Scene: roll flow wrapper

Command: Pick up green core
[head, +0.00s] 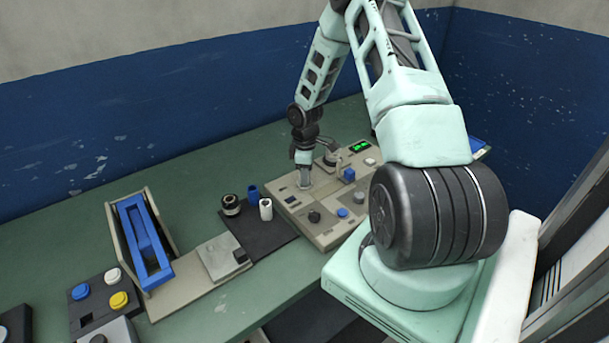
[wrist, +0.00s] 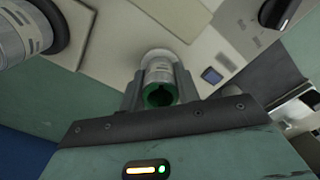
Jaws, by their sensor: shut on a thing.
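The green core (wrist: 158,97) shows in the wrist view as a short ring, dark inside, at the end of a pale grey cylinder (wrist: 158,70). My gripper (wrist: 158,88) is shut on it, one finger on each side. The cylinder meets a pale round patch on the beige panel behind it; I cannot tell whether they touch. In the head view my gripper (head: 304,178) points down at the left back part of the beige control panel (head: 335,205). I cannot make out the green core there.
A dark mat (head: 265,232) left of the panel holds a black-and-cream roll (head: 230,205), a blue core (head: 253,193) and a white core (head: 266,209). A blue-lined holder (head: 145,245) stands further left. Knobs and buttons stick up from the panel around my gripper.

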